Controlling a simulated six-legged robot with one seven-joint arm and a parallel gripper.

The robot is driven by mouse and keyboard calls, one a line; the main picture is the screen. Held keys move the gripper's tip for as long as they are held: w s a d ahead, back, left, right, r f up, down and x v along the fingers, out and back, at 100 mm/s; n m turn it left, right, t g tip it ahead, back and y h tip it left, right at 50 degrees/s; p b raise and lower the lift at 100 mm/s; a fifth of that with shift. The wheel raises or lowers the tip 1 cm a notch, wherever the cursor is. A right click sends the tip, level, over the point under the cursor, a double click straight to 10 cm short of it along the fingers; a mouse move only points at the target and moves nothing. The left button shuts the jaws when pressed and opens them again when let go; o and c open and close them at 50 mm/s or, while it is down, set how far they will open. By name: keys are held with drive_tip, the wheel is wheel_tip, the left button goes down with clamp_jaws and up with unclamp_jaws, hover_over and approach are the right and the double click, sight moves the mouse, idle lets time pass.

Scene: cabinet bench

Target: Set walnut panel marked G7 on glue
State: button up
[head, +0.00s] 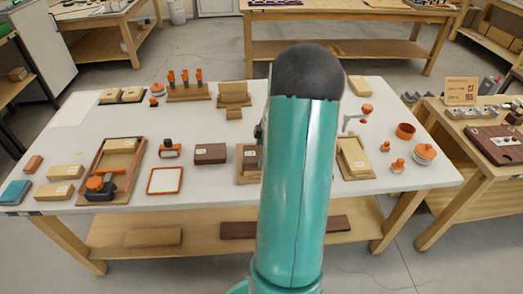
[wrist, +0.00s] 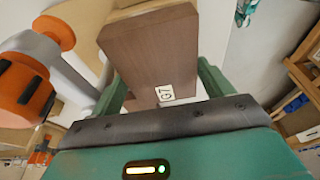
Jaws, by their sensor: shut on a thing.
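The walnut panel marked G7 (wrist: 150,60) is between the green fingers of my gripper (wrist: 163,90) in the wrist view, with its white label facing the camera. My gripper is shut on it. A pale wooden piece lies just beyond its far end. In the head view my teal arm hides the gripper and the middle of the bench. No glue can be made out for certain.
An orange and white object (wrist: 22,85) is close to the left of the panel. Bare bench lies along the front.

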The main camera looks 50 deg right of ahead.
drive_tip(key=shift+f, duration=0.55)
idle(1.7)
drive_tip(key=o, duration=1.1)
drive_tip(key=shift+c, duration=0.2)
drive_tip(key=shift+r, duration=0.1)
drive_tip(key=shift+w+r, duration=0.1)
drive_tip(key=shift+r, duration=3.35)
